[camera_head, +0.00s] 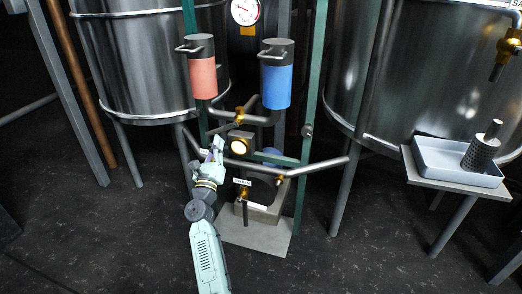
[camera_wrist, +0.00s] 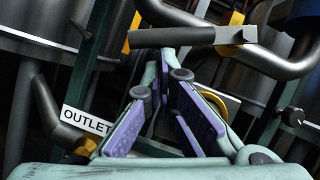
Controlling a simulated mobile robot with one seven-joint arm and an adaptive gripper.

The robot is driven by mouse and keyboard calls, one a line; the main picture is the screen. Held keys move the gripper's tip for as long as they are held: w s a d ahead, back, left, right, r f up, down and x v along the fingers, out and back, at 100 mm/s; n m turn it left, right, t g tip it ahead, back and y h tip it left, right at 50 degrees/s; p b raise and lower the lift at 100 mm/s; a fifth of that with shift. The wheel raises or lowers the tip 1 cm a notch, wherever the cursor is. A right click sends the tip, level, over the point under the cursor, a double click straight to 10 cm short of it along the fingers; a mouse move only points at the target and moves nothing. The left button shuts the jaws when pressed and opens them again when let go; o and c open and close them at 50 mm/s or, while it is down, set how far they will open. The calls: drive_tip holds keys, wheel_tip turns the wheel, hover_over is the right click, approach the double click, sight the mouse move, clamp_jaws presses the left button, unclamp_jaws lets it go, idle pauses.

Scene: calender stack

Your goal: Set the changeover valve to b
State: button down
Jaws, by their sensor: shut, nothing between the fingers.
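The changeover valve (camera_head: 240,113) is a brass body on the pipe between a red canister (camera_head: 202,78) and a blue canister (camera_head: 277,85). Its grey bar lever (camera_head: 219,129) points left and slightly down, toward the red side. In the wrist view the lever (camera_wrist: 172,37) lies across the top, with the brass body (camera_wrist: 232,32) at its right. My gripper (camera_head: 216,146) is below the lever in the head view. In the wrist view its purple-padded fingers (camera_wrist: 161,62) meet at the tips, empty, just below the lever; contact cannot be told. No a or b marking is readable.
A box with a lit round face (camera_head: 239,146) is right of my gripper. An OUTLET label (camera_wrist: 86,121) is at lower left in the wrist view. Steel tanks (camera_head: 150,60) and green posts (camera_head: 313,90) flank the valve. A tray (camera_head: 450,165) holds a knurled cylinder (camera_head: 481,150) at right.

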sight(209, 133)
drive_tip(key=shift+w+a+r+m+g+h+b, duration=0.15)
drive_tip(key=shift+a+r+m+h+b, duration=0.45)
drive_tip(key=shift+m+b, duration=0.5)
drive_tip(key=shift+w+a+r+m+g+h+b, duration=0.1)
drive_tip(key=shift+a+r+m+h+b, duration=0.2)
drive_tip(key=shift+m+h+b, duration=0.8)
drive_tip(key=shift+w+a+r+m+g+h+b, duration=0.15)
drive_tip(key=shift+a+r+m+h+b, duration=0.4)
drive_tip(key=shift+m, duration=0.85)
drive_tip(key=shift+d+b, duration=0.25)
drive_tip(key=shift+b, duration=0.05)
drive_tip(key=shift+r, duration=0.2)
